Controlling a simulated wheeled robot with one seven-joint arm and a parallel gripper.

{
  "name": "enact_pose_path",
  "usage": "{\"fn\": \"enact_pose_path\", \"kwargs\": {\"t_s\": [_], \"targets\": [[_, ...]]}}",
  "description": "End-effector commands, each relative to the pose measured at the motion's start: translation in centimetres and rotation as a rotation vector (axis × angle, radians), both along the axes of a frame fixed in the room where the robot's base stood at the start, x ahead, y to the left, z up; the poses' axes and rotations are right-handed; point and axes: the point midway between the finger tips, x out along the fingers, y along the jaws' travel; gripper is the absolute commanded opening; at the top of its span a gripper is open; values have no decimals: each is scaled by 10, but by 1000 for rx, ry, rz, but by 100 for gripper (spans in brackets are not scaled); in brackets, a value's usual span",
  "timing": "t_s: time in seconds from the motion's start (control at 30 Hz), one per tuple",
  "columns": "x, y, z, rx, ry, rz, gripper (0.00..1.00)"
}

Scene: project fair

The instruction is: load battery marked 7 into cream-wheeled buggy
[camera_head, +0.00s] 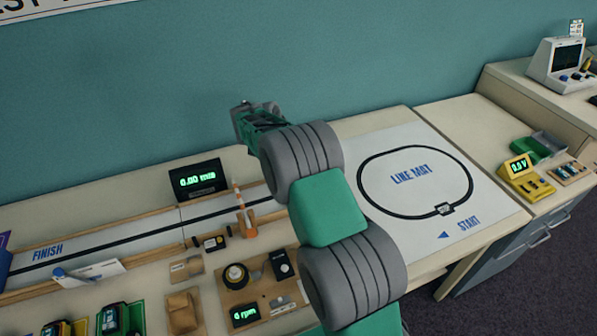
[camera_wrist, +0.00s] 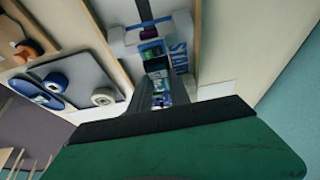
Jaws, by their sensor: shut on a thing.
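My gripper (camera_head: 245,112) is raised at the far end of my arm in the head view, near the wall. In the wrist view my gripper's dark fingers (camera_wrist: 162,92) are shut on a small block that looks like a battery (camera_wrist: 160,98); its number cannot be read. Beyond the fingers is what looks like a buggy (camera_wrist: 124,44) with pale wheels, by blue START lettering on a light strip. A green and dark part shows in its middle. Whether the held battery touches it is unclear. My arm hides this spot in the head view.
A grey tray (camera_wrist: 82,68) with blue and cream wheels lies beside the strip. Other small vehicles (camera_head: 112,320) stand at the lower left.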

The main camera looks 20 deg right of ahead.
Motion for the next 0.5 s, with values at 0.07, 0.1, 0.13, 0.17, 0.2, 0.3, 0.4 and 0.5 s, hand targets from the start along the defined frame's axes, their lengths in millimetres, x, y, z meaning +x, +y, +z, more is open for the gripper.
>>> {"fn": "enact_pose_path", "kwargs": {"t_s": [0.07, 0.1, 0.13, 0.17, 0.2, 0.3, 0.4, 0.5], "targets": [[0, 0, -1, 0, 0, 0, 0], [0, 0, -1, 0, 0, 0, 0], [0, 0, -1, 0, 0, 0, 0], [0, 0, -1, 0, 0, 0, 0], [0, 0, -1, 0, 0, 0, 0], [0, 0, -1, 0, 0, 0, 0], [0, 0, -1, 0, 0, 0, 24], [0, 0, -1, 0, 0, 0, 32]]}}
